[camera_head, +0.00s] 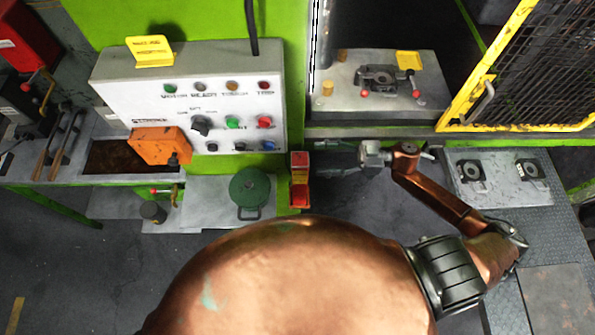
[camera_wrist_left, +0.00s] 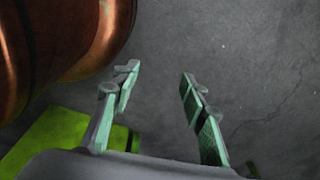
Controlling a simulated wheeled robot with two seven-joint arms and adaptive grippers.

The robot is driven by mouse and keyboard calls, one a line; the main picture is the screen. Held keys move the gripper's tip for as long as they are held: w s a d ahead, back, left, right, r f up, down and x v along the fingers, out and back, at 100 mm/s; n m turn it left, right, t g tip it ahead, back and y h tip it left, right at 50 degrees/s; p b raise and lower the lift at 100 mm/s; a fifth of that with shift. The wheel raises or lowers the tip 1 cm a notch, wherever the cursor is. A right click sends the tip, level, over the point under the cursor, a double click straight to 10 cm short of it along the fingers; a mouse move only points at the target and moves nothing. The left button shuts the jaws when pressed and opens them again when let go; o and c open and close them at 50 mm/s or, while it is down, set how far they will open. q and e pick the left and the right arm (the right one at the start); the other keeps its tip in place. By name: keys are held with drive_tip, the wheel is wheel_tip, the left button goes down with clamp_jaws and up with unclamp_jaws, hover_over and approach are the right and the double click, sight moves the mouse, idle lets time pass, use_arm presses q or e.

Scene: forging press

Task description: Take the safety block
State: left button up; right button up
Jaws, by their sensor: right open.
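A red upright block (camera_head: 300,160) stands in a red holder (camera_head: 300,195) on the green post, right of the control panel. It looks like the safety block, but I cannot be sure. My right gripper (camera_head: 323,160) is open, its fingers pointing left at the block from a short distance, apparently empty. In the left wrist view my left gripper (camera_wrist_left: 160,73) is open and empty above grey floor. The left gripper does not show in the head view.
A control panel (camera_head: 215,115) with buttons and an orange box (camera_head: 158,146) stands left. A green round canister (camera_head: 250,188) sits below it. The press bed (camera_head: 345,100) holds a die (camera_head: 380,78). A yellow mesh guard (camera_head: 530,75) is at right, above a plate with two dark fixtures (camera_head: 500,180).

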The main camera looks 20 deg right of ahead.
sight(300, 161)
drive_tip(key=a+p, duration=0.1)
drive_tip(key=a, duration=0.1)
drive_tip(key=a+r+p, duration=0.1)
drive_tip(key=a, duration=0.3)
drive_tip(key=shift+w+a+r+p, duration=0.2)
drive_tip(key=shift+a+r+p, duration=0.1)
drive_tip(key=shift+a+p, duration=0.1)
drive_tip(key=shift+w+a, duration=0.1)
drive_tip(key=shift+a, duration=0.1)
drive_tip(key=shift+w+a+f, duration=0.1)
drive_tip(key=shift+f, duration=0.1)
drive_tip(key=shift+c, duration=0.8)
drive_tip(key=c, duration=1.1)
clamp_jaws()
use_arm(q)
wheel_tip(300, 161, up, 3)
drive_tip(key=shift+w, duration=0.15)
